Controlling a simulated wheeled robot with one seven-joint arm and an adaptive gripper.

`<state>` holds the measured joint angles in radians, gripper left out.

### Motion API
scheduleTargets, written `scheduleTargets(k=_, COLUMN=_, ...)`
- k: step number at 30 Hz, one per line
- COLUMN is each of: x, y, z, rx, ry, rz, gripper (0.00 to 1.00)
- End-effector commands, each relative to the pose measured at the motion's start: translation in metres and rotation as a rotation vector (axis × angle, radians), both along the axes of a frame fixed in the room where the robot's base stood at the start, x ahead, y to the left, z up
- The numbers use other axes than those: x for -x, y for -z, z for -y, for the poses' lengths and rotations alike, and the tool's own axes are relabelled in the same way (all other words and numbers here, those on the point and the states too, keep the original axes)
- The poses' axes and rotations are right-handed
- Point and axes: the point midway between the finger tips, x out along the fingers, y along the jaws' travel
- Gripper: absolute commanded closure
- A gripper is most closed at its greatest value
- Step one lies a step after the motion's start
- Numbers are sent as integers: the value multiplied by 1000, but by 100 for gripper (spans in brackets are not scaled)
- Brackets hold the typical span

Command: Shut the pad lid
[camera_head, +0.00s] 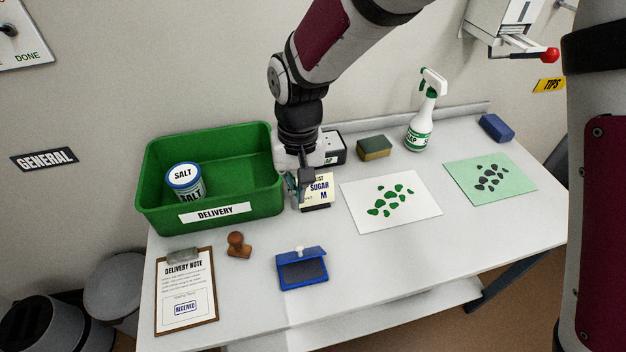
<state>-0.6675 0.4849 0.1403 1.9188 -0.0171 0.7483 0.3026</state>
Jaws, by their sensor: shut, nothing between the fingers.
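The blue ink pad (302,284) sits near the front middle of the white table, with its dark inked face showing. My gripper (301,194) points down behind the pad, between the green bin and the small list card. It is shut and apart from the pad. Its fingertips are small and partly lost against the card.
A green delivery bin (230,214) with a salt tin (184,178) is at left. A wooden stamp (238,245) and a clipboard (187,290) are left of the pad. The list card (318,190) stands by my gripper.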

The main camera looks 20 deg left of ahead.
Motion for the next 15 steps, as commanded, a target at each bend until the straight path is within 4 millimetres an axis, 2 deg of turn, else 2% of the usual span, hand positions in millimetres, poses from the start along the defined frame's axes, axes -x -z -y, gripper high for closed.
scheduleTargets(k=1, x=2, y=11, z=0, rx=3, ry=0, rz=-4, gripper=100)
scheduleTargets(k=7, x=3, y=50, z=-1, rx=3, ry=-1, rz=-4, gripper=100)
scheduleTargets(k=15, x=25, y=71, z=9, rx=0, ry=-1, rz=-1, gripper=100)
